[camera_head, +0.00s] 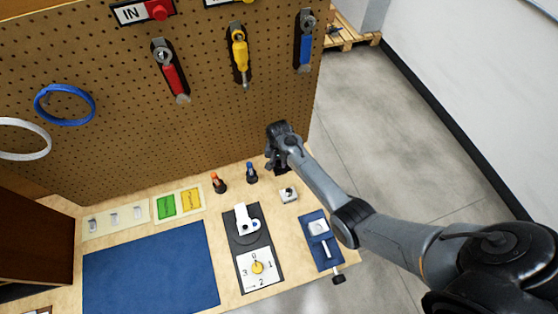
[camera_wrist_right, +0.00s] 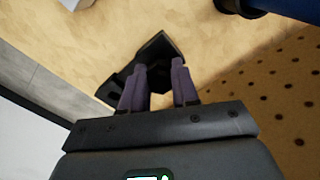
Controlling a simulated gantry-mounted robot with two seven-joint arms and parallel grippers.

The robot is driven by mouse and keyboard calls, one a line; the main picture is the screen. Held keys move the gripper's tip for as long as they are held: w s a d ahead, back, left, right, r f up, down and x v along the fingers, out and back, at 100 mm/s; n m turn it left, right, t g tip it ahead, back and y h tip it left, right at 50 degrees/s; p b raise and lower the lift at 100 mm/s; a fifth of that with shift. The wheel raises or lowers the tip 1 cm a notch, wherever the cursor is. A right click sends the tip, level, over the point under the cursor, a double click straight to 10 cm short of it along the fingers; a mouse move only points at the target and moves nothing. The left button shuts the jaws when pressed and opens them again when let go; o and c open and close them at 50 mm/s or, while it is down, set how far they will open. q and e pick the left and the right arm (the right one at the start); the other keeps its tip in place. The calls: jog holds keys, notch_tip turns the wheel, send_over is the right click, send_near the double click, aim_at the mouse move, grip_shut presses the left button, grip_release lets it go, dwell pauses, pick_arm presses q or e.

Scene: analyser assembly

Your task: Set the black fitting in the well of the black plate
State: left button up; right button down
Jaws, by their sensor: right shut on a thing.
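The black fitting (camera_wrist_right: 156,48) is a dark angular piece in the right wrist view, at the fingertips of my right gripper (camera_wrist_right: 159,78). The gripper is shut on it, close above the wooden bench top, and the fingers hide part of it. In the head view my right gripper (camera_head: 273,165) is at the back right of the bench, near the pegboard. The black plate (camera_head: 229,231) lies flat on the bench, nearer the front than the gripper. It carries a white bracket and a numbered dial; I cannot make out its well clearly. My left gripper is out of view.
Orange-topped (camera_head: 219,184) and blue-topped (camera_head: 251,174) pieces stand behind the plate. A small metal block (camera_head: 288,195) sits between gripper and blue vise (camera_head: 309,227). A blue mat (camera_head: 150,270) lies left. The pegboard (camera_head: 120,130) with hanging tools rises behind.

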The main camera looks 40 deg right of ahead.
jog(key=shift+f, duration=0.1)
dwell(0.8)
jog(key=shift+f, duration=0.2)
dwell(0.5)
jog(key=shift+f, duration=0.3)
dwell(0.4)
jog(key=shift+f, duration=0.3)
dwell(0.4)
jog(key=shift+f+p, duration=0.1)
jog(key=shift+p, duration=0.25)
dwell(0.4)
dwell(0.8)
